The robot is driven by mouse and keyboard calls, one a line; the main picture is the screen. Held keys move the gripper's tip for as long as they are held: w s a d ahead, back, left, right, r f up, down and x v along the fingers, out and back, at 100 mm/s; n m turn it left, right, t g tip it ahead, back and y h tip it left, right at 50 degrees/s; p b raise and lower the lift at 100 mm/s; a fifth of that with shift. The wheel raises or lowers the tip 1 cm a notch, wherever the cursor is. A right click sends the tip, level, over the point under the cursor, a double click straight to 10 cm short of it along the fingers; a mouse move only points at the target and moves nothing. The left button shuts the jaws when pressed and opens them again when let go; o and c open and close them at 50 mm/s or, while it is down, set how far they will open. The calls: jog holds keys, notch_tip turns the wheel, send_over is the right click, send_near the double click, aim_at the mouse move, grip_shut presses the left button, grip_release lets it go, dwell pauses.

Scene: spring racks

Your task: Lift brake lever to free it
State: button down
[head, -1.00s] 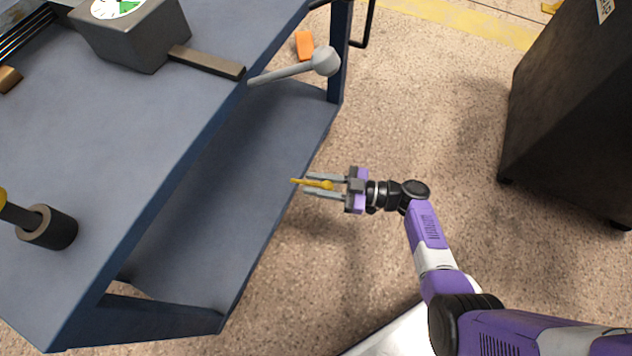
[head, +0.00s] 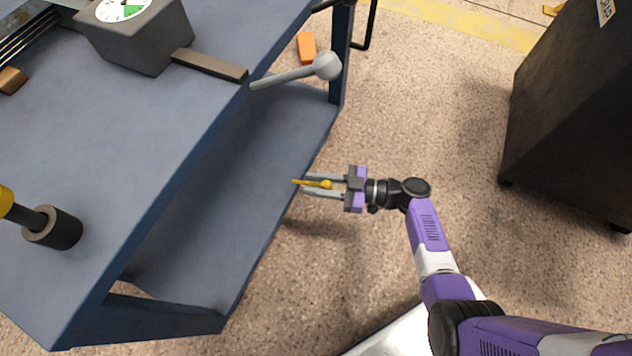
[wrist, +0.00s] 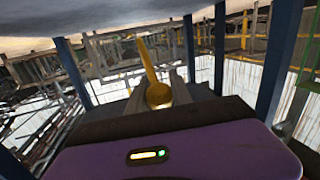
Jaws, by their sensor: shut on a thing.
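A yellow brake lever (head: 309,183) with a round knob end is at the open side of the blue cart, near its lower shelf. My gripper (head: 324,184) comes from the right with its two grey fingers on either side of the knob end, and is shut on the lever. In the wrist view the yellow lever (wrist: 149,68) runs up and away from its knob, between the fingers. The lever's far end and its mount cannot be made out.
The blue cart (head: 110,120) fills the left. A grey ball-ended handle (head: 297,74) sticks out from its edge above my gripper. A gauge box (head: 140,35) stands on top. A dark cabinet (head: 560,110) is at the right. Open floor lies between.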

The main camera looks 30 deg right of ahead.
jog(key=c, duration=1.1)
grip_release()
jog(key=shift+c, duration=0.2)
jog(key=shift+s+d, duration=0.1)
jog(key=p+v, duration=0.1)
jog(key=v, duration=0.6)
jog(key=shift+s+d, duration=0.2)
jog(key=shift+d, duration=0.05)
